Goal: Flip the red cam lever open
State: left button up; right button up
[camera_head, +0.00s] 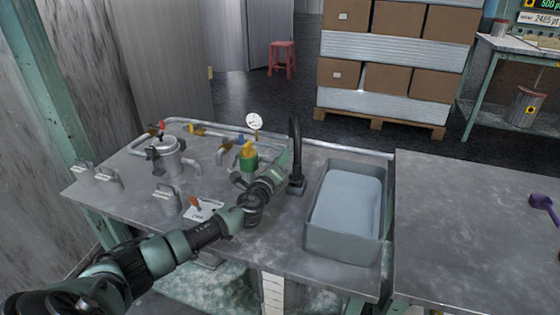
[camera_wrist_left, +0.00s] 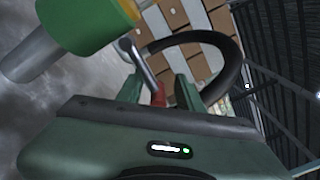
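In the left wrist view a grey metal lever with a red end (camera_wrist_left: 158,97) shows between the two fingers of my left gripper (camera_wrist_left: 157,90). The fingers stand apart, with gaps visible beside the red part; contact is not clear. In the head view my left gripper (camera_head: 282,166) is just right of a green fitting with a yellow top (camera_head: 248,160), and I cannot make out the lever there. The green fitting shows large at upper left in the wrist view (camera_wrist_left: 85,28). A separate small red lever (camera_head: 195,202) stands on a white plate. My right gripper is not in view.
A black curved spout (camera_head: 296,145) rises right beside my left gripper and arches behind it in the wrist view. A grey basin (camera_head: 315,238) is to its right. Pipes and a metal pot (camera_head: 168,160) stand on the left. The right bench (camera_head: 470,235) is mostly clear.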

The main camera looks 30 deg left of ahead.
pick_arm(q)
jog(key=shift+s+f, duration=0.1)
